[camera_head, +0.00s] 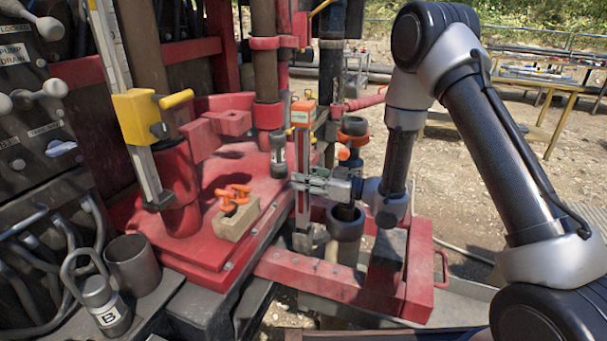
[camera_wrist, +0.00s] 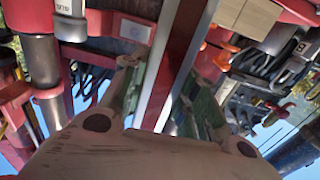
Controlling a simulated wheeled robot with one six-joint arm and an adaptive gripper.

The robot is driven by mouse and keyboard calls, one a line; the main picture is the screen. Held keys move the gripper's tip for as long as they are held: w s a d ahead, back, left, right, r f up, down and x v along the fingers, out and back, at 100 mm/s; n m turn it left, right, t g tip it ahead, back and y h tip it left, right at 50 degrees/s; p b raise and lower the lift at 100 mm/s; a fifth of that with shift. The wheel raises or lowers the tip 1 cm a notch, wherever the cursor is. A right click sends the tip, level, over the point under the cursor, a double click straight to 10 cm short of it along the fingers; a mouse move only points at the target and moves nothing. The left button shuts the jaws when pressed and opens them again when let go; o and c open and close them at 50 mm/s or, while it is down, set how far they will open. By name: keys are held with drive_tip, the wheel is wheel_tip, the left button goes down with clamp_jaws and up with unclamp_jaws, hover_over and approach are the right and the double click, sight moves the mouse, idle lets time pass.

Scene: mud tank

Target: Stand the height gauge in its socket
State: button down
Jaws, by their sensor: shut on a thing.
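My gripper (camera_head: 303,183) comes in from the right and is shut on this bar partway up. In the wrist view the bar (camera_wrist: 176,65) passes between the fingers of my gripper (camera_wrist: 172,95). The bar looks near upright. Its foot is low, close to the red beam and a dark round collar (camera_head: 346,223). I cannot tell which opening is its socket, or whether the foot is inside anything.
A tan block (camera_head: 236,220) with orange pieces stands on the red deck (camera_head: 200,262). A taller scale with a yellow slider (camera_head: 138,116) rises at left. A dark cup (camera_head: 133,264) and a weight marked B (camera_head: 105,306) sit front left. A table (camera_head: 545,82) stands far right.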

sight(308, 196)
drive_tip(key=shift+f, duration=2.85)
drive_tip(key=c, duration=1)
unclamp_jaws()
drive_tip(key=v, duration=0.7)
drive_tip(key=shift+d, duration=0.2)
drive_tip(key=shift+s, duration=0.1)
